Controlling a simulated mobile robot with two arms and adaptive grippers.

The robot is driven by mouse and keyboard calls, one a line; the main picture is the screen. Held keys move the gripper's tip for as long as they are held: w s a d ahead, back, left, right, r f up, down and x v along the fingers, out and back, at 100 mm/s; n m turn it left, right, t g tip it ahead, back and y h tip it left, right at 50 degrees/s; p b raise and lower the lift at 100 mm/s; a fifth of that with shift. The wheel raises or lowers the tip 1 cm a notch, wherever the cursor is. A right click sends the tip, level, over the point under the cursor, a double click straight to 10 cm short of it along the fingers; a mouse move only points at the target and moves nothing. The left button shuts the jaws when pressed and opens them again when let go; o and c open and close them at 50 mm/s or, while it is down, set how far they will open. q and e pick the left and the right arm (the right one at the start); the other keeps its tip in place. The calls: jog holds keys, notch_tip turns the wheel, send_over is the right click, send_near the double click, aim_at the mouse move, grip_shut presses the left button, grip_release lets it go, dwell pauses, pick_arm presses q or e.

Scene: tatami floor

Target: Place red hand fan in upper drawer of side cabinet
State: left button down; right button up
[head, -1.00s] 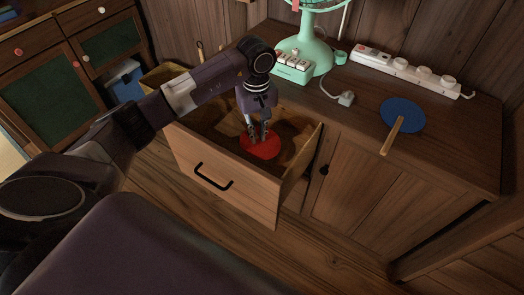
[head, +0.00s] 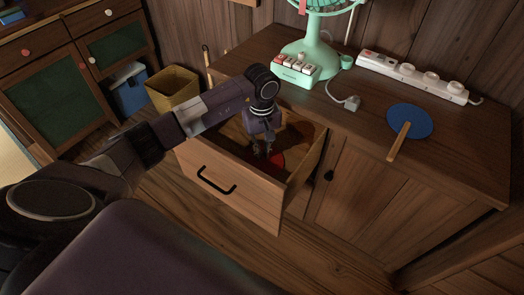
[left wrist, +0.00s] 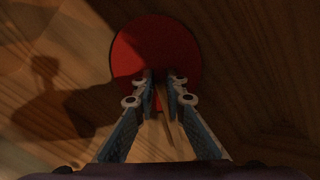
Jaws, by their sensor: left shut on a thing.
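The red hand fan (head: 277,160) is inside the open upper drawer (head: 228,187) of the wooden side cabinet (head: 372,200). Its round red head shows in the left wrist view (left wrist: 150,45), with the thin handle (left wrist: 165,127) running back between the fingers. My left gripper (head: 264,151) reaches down into the drawer and is shut on the fan; its fingertips also show in the left wrist view (left wrist: 160,82). The gripper and the drawer front partly hide the fan in the head view. I cannot tell whether the fan touches the drawer bottom. My right gripper is not in view.
On the cabinet top are a green desk fan (head: 318,50), a white power strip (head: 412,77) and a blue hand fan (head: 409,120). A bin (head: 172,88) and a blue box (head: 130,92) stand at the back left, beside another cabinet (head: 60,75).

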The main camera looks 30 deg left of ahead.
pick_arm(q)
jog(key=c, duration=2.3)
grip_release()
jog(key=o, duration=0.3)
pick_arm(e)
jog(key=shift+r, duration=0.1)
pick_arm(q)
jog(key=shift+o, duration=0.2)
jog(key=shift+r, duration=0.1)
